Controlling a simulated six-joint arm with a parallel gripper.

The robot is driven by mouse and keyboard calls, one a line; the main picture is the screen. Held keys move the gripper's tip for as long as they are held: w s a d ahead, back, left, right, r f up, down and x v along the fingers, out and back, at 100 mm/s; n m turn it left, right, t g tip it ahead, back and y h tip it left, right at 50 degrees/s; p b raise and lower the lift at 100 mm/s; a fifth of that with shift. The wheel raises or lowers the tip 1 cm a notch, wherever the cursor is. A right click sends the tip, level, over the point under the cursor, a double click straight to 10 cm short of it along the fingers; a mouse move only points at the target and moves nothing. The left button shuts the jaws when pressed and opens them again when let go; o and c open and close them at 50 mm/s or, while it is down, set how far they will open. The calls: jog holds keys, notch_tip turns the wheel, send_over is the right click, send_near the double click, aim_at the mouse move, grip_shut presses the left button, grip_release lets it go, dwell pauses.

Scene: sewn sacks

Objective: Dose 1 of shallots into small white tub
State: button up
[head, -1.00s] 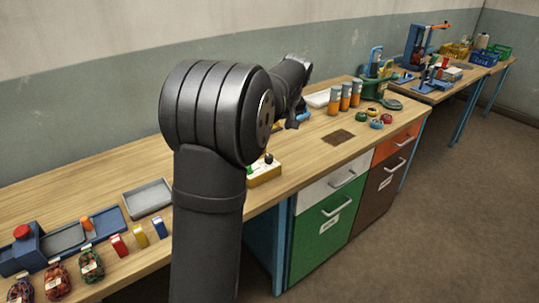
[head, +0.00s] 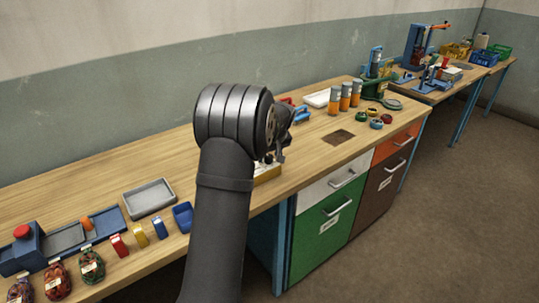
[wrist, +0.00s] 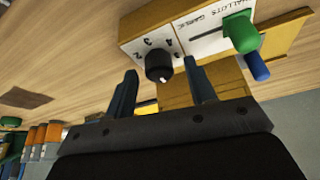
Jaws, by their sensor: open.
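My gripper (wrist: 160,72) is open and empty in the wrist view, its two fingertips on either side of a black knob (wrist: 158,66). I cannot tell whether they touch it. The knob sits on a white-faced panel (wrist: 190,38) with numbers, including 2, 3 and 4. Beside it is a selector marked "shallots" and "garlic", with a green handle (wrist: 240,33) at the shallots end. A blue piece (wrist: 257,67) lies beside it. In the head view the yellow panel box (head: 268,173) is partly hidden by my arm. I cannot make out a small white tub for certain.
A shallow white tray (head: 317,98) and several orange-grey canisters (head: 345,97) stand at the back right.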

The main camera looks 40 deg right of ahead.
jog(key=c, duration=1)
jog(key=shift+o, duration=0.2)
jog(key=shift+m, duration=0.4)
jog(key=m+h, duration=0.1)
jog(key=m, duration=0.1)
jog(key=m+g+h, duration=0.1)
jog(key=m, duration=0.2)
jog(key=shift+w+a, duration=0.1)
jog(key=shift+a, duration=0.1)
jog(key=m+g, duration=0.1)
jog(key=m, duration=0.2)
jog(key=m+g+h, duration=0.1)
jog(key=m, duration=0.2)
jog(key=shift+w, duration=0.1)
